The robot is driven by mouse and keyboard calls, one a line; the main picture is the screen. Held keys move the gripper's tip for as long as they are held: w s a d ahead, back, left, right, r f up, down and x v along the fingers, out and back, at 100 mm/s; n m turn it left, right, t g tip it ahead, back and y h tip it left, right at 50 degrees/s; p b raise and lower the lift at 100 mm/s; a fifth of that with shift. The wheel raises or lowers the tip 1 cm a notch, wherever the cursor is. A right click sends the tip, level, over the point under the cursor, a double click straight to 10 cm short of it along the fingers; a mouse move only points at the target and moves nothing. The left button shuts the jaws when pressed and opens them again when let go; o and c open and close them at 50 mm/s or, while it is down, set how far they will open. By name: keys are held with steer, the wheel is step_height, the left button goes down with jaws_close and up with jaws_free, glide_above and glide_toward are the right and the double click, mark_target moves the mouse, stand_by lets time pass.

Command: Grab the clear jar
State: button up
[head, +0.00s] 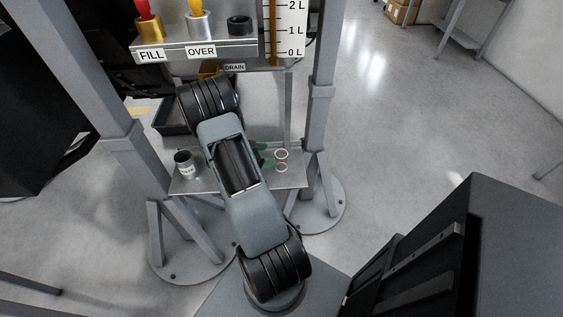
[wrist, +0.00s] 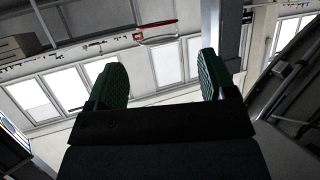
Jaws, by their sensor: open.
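The clear jar (head: 281,160) has a red rim and red marking. It stands at the right part of a small grey shelf (head: 292,179). In the wrist view, what looks like the jar (wrist: 157,32) shows as a see-through shape with a red edge, ahead of and between the finger ends. My gripper (head: 266,154) is just left of the jar, pointing towards it, partly hidden by my arm. In the wrist view my gripper (wrist: 160,75) has its green-padded fingers wide apart with nothing between them.
A dark-topped labelled can (head: 185,164) stands at the shelf's left. Grey posts (head: 320,85) flank the shelf. Above is a rack (head: 190,48) labelled FILL and OVER with a level gauge (head: 288,30). A dark tray (head: 172,122) lies behind. Open floor is at the right.

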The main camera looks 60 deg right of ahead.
mark_target(285, 153)
steer(key=shift+x, duration=3.4)
steer(key=shift+c, duration=0.2)
steer(key=c, duration=0.9)
steer(key=shift+w, duration=0.1)
steer(key=shift+c, duration=0.2)
